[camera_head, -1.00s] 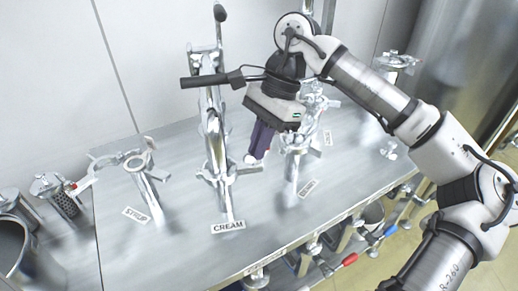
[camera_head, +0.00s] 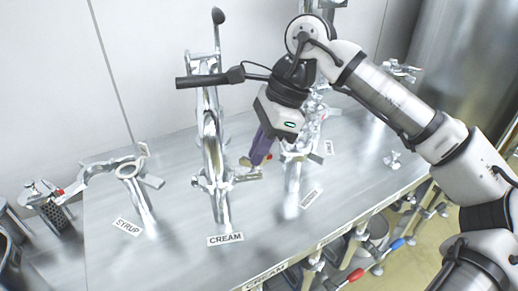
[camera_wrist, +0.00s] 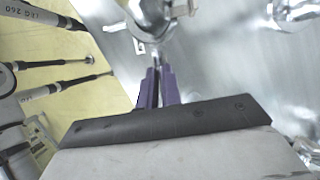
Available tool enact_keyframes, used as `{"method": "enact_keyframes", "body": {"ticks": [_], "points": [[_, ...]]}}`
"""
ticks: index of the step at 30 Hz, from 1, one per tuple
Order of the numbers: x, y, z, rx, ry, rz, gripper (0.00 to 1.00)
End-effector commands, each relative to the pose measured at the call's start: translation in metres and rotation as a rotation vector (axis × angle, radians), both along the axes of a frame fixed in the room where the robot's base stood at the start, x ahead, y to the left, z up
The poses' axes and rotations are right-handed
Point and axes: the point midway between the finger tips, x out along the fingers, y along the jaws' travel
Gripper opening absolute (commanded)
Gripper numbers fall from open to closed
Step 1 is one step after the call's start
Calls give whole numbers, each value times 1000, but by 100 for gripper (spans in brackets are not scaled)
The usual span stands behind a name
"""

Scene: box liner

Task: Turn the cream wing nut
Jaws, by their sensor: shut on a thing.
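The cream stand is a shiny metal post (camera_head: 211,135) with a black-handled lever, standing behind the CREAM label (camera_head: 225,239). The metal cream wing nut (camera_head: 248,174) sticks out to the right of the clamp low on this post. My gripper (camera_head: 254,162) reaches down from the upper right, with its purple fingers shut on the wing nut. In the wrist view the fingers (camera_wrist: 155,72) are close together at the metal fitting. The fingertips hide most of the held part, so its exact angle cannot be told.
The syrup stand (camera_head: 132,172) with its SYRUP label (camera_head: 127,227) is at the left. Another metal stand (camera_head: 293,180) is close right of my gripper. The metal table (camera_head: 175,250) is clear in front of the posts, and its front edge runs along the lower right.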

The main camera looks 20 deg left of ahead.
Motion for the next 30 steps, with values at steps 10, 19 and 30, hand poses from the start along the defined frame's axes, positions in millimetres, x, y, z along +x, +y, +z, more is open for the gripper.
{"method": "enact_keyframes", "body": {"ticks": [10,19,30], "points": [[0,0,0,0,-1,0,22],[0,0,0,-1,-1,1,28],[12,-15,47,1,-4,-2,28]]}}
